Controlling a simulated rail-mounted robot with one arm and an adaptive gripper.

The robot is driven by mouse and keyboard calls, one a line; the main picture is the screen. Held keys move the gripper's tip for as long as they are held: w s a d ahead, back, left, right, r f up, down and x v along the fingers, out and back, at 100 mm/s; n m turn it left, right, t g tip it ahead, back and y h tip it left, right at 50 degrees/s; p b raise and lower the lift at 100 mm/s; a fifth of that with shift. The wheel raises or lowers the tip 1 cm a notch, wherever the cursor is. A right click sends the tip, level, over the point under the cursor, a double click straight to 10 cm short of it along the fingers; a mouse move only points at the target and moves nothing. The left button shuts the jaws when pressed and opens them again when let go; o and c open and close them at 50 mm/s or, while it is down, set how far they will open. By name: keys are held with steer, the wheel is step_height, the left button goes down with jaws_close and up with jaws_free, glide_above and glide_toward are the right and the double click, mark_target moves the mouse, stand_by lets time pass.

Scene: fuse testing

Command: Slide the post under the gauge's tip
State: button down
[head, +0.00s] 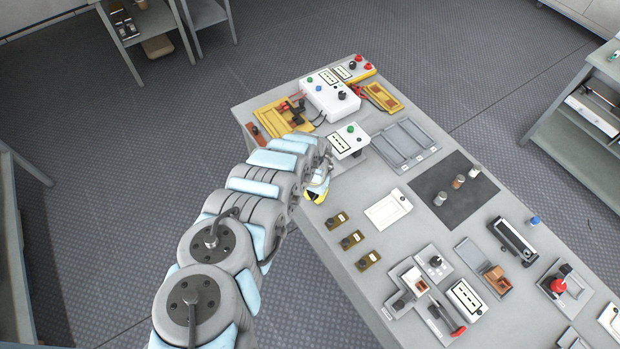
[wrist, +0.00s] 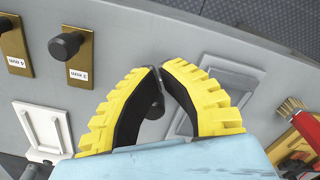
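My gripper (wrist: 157,68) shows in the wrist view with its black-lined yellow fingers drawn together at the tips. A dark, round-ended post (wrist: 154,106) shows between the fingers, and they appear closed on it; its base is hidden. A grey flat fixture (wrist: 232,78) lies beside it, partly behind the right finger. In the head view my gripper (head: 318,187) is low at the table's left edge, next to a small unit with a display and green button (head: 348,140), likely the gauge. The gauge's tip cannot be made out.
Brass blocks with black knobs (head: 352,239) stand on the table close to my gripper. A white tray (head: 388,209) and a grey divided tray (head: 404,145) lie to the right. A white control box (head: 330,97) stands behind. Bare table lies between them.

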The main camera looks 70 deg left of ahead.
steer(key=shift+w, duration=0.15)
steer(key=shift+w+a+b, duration=0.2)
steer(key=shift+w+b, duration=0.6)
steer(key=shift+w, duration=0.1)
steer(key=shift+w+a+b, duration=0.2)
steer(key=shift+w+b, duration=0.6)
steer(key=shift+w, duration=0.1)
steer(key=shift+w+a+b, duration=0.2)
steer(key=shift+w+b, duration=0.6)
steer(key=shift+w, duration=0.1)
steer(key=shift+s+r+p, duration=0.1)
steer(key=shift+p, duration=0.2)
steer(key=shift+s+d+p, duration=0.15)
steer(key=shift+s+p, duration=0.15)
steer(key=shift+p, duration=0.15)
steer(key=shift+s, duration=0.2)
step_height(320, 180, up, 8)
steer(key=p, duration=0.6)
steer(key=shift+p, duration=0.4)
